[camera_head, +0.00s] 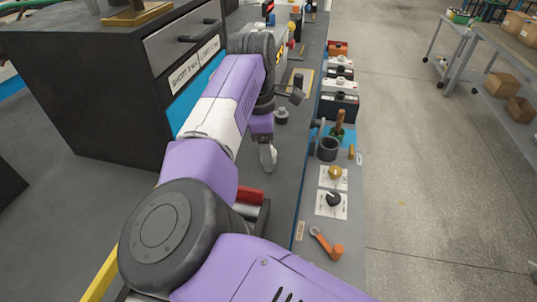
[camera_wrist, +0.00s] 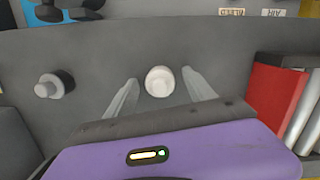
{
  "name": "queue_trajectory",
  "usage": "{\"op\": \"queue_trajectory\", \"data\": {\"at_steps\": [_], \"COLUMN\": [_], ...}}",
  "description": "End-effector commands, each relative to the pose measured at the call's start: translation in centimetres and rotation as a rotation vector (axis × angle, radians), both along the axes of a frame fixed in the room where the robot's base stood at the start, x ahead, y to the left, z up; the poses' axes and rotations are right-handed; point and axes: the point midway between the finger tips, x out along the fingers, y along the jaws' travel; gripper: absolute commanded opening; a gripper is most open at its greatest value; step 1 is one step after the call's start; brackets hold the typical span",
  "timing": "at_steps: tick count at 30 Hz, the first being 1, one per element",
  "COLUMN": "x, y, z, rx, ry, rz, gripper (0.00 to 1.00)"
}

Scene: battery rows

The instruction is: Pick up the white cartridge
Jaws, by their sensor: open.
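A round white end (camera_wrist: 160,81), which looks like the white cartridge seen end-on, shows in the wrist view against the grey surface. My gripper (camera_wrist: 160,76) is open, with one pale finger to the left and one to the right of this white piece. I see gaps on both sides and cannot tell how deep the fingers reach around it. In the head view my gripper (camera_head: 268,157) points down over the grey bench top, with a pale finger showing. The cartridge is not clearly visible there, hidden by my arm and gripper.
A grey knob-like piece (camera_wrist: 50,85) stands left of the fingers. A red block (camera_wrist: 275,95) with pale cylinders (camera_wrist: 308,118) beside it is close on the right. In the head view a dark drawer cabinet (camera_head: 110,90) stands left, and a panel with knobs (camera_head: 333,199) runs along the right edge.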

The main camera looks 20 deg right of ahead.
Motion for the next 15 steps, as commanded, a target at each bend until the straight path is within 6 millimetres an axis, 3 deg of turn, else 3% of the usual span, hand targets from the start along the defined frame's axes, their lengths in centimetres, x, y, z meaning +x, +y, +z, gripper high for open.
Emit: {"op": "queue_trajectory", "data": {"at_steps": [7,15], "x": [-0.01,-0.02], "y": [-0.04,-0.04], "z": [-0.19,-0.17], "rx": [0.000,0.000], "ry": [0.000,0.000], "rz": [0.000,0.000], "gripper": [0.63,0.10]}}
